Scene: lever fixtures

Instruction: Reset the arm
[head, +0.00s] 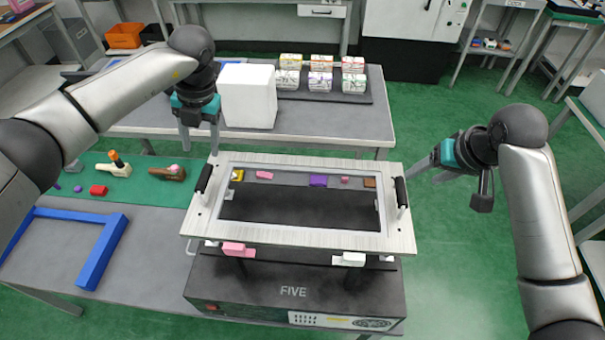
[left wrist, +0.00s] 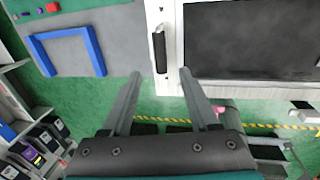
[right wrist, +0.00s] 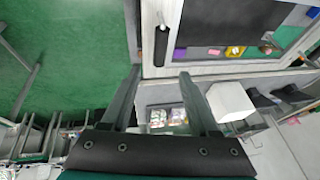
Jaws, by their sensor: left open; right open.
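A light metal frame (head: 300,236) with a dark opening stands on a dark box marked FIVE (head: 293,292). It has a black left handle (head: 204,179) and a black right handle (head: 402,192). My left gripper (head: 200,150) is open and empty, close to the left handle; in the left wrist view the handle (left wrist: 159,53) shows beyond the gap between its fingertips (left wrist: 160,73). My right gripper (head: 425,168) is open and empty, right of the right handle and apart from it; the handle (right wrist: 161,46) shows beyond its fingertips (right wrist: 160,74). Which part is the task's arm, I cannot tell.
A pink block (head: 238,249) and a white block (head: 350,259) sit at the frame's front edge. Small coloured pieces, one purple (head: 318,181), show inside. A white box (head: 247,96) stands behind. A blue bracket (head: 103,252) lies left.

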